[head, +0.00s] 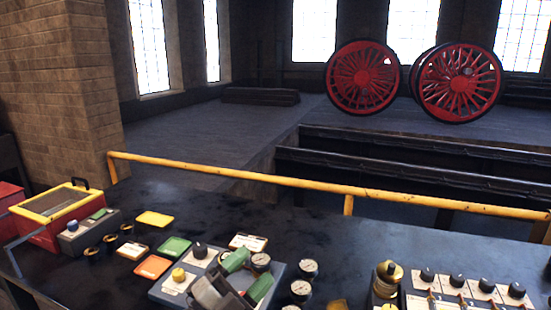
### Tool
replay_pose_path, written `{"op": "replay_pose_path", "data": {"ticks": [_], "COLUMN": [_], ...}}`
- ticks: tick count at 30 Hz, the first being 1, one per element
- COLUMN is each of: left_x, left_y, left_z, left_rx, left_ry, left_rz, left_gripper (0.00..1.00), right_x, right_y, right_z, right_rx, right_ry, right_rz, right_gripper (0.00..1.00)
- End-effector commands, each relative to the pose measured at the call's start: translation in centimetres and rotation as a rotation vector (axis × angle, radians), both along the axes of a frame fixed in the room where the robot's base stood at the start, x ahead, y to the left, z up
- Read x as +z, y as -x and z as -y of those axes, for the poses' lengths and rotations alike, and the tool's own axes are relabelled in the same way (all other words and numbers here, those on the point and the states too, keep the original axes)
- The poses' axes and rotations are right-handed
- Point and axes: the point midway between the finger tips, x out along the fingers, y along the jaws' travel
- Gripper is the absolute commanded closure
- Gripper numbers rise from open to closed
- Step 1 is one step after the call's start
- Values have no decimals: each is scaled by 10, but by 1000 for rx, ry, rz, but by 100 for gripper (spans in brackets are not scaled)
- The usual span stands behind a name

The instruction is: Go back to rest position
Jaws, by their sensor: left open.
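My left gripper (248,275) shows at the bottom middle of the head view, grey with two green finger pads. Its fingers are spread apart, and I see nothing between them. It is over or in front of a grey control box (172,284) with a yellow knob and a black knob; I cannot tell whether it touches the box. My right gripper is not in view.
The dark bench (370,250) carries a red box with a yellow rim (37,235), coloured cards such as a green one (174,247), round gauges (308,268), a brass piece (388,280) and a knob panel (470,300). A yellow rail (250,176) runs behind. Red wheels (362,78) stand beyond.

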Motion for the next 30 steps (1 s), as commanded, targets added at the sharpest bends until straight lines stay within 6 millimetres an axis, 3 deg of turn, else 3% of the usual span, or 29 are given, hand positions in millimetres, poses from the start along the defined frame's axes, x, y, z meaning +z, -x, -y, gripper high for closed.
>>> {"op": "replay_pose_path", "data": {"ticks": [4,7,12,18,24,29,30], "left_x": [-41,-85,-169,-227,-254,-264,-279], "left_y": [2,15,71,148,215,265,256], "left_z": [-52,-88,-133,-155,-161,-163,-162], "left_rx": [286,474,734,891,959,986,987], "left_ry": [237,332,397,365,304,243,242], "left_rz": [-327,-583,-1047,-1454,-1749,-1952,-1942], "left_gripper": [39,39,39,39,39,39,39], "right_x": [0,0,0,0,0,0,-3], "right_y": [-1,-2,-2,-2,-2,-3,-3], "right_z": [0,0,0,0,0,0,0], "right_rx": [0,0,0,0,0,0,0], "right_ry": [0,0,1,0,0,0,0], "right_rz": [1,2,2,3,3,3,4], "right_gripper": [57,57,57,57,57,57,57]}}
